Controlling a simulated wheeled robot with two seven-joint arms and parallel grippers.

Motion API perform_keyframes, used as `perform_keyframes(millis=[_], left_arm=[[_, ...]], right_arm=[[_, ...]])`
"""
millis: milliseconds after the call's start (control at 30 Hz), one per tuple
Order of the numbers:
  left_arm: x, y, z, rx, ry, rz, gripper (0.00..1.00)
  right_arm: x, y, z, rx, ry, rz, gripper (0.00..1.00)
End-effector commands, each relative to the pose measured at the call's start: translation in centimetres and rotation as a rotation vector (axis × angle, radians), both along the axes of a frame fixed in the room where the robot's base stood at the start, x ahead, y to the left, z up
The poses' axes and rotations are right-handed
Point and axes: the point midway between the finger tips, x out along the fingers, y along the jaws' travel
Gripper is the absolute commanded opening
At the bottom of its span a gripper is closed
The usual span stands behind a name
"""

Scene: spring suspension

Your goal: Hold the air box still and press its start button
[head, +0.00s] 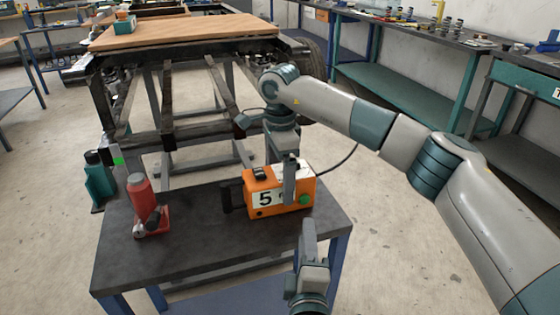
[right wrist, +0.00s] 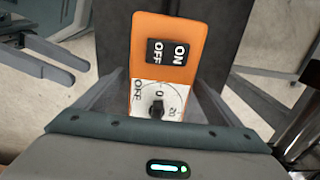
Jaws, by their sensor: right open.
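The orange air box (head: 262,210) stands on the dark table, with a "5" label, a dark handle at its left end and a green button (head: 305,199) low on its front right. My right gripper (head: 287,178) points down over it, open, one finger before the front face. In the right wrist view its fingers lie on both sides of the box (right wrist: 180,28); contact cannot be told. An ON/OFF switch (right wrist: 168,52) and dial (right wrist: 157,106) show on top. My left gripper (head: 308,240) is in front, apart from the box; its parted prongs show in the wrist view (right wrist: 75,65).
A red bottle jack (head: 142,198) stands on the table's left (head: 190,255). A teal and black item (head: 100,178) is on the floor beyond it. A vehicle frame with a wooden top (head: 185,32) stands behind. A dark cable (head: 340,163) rises behind the box.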

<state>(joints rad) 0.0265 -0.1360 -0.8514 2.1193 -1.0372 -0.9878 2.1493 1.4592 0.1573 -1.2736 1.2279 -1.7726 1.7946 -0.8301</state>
Motion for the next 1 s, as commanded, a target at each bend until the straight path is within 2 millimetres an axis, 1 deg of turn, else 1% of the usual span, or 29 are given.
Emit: perform_keyframes(millis=[33, 100, 300, 500, 767, 800, 867, 900, 967, 1000], left_arm=[[0.0, 0.0, 0.0, 0.0, 0.0, 0.0, 0.31], [0.0, 0.0, 0.0, 0.0, 0.0, 0.0, 0.31], [0.0, 0.0, 0.0, 0.0, 0.0, 0.0, 0.31], [0.0, 0.0, 0.0, 0.0, 0.0, 0.0, 0.31], [0.0, 0.0, 0.0, 0.0, 0.0, 0.0, 0.31], [0.0, 0.0, 0.0, 0.0, 0.0, 0.0, 0.31], [0.0, 0.0, 0.0, 0.0, 0.0, 0.0, 0.31], [0.0, 0.0, 0.0, 0.0, 0.0, 0.0, 0.31], [0.0, 0.0, 0.0, 0.0, 0.0, 0.0, 0.31], [0.0, 0.0, 0.0, 0.0, 0.0, 0.0, 0.31]], right_arm=[[0.0, 0.0, -0.9, 0.0, 0.002, 0.0, 0.88], [0.0, 0.0, -2.0, -0.001, 0.002, 0.0, 0.88], [0.0, 0.0, -4.1, 0.0, 0.0, 0.0, 0.88], [0.0, 0.0, -4.9, 0.0, -0.001, 0.0, 0.88], [0.0, 0.0, -5.0, 0.0, -0.001, 0.0, 0.88], [0.0, 0.0, -5.0, 0.0, -0.001, 0.0, 0.83], [0.0, 0.0, -5.0, 0.0, -0.001, 0.0, 0.69], [0.0, 0.0, -5.0, 0.0, -0.001, 0.0, 0.6], [0.0, 0.0, -5.0, 0.0, -0.001, 0.0, 0.45], [0.0, 0.0, -5.0, 0.0, -0.001, 0.0, 0.36]])
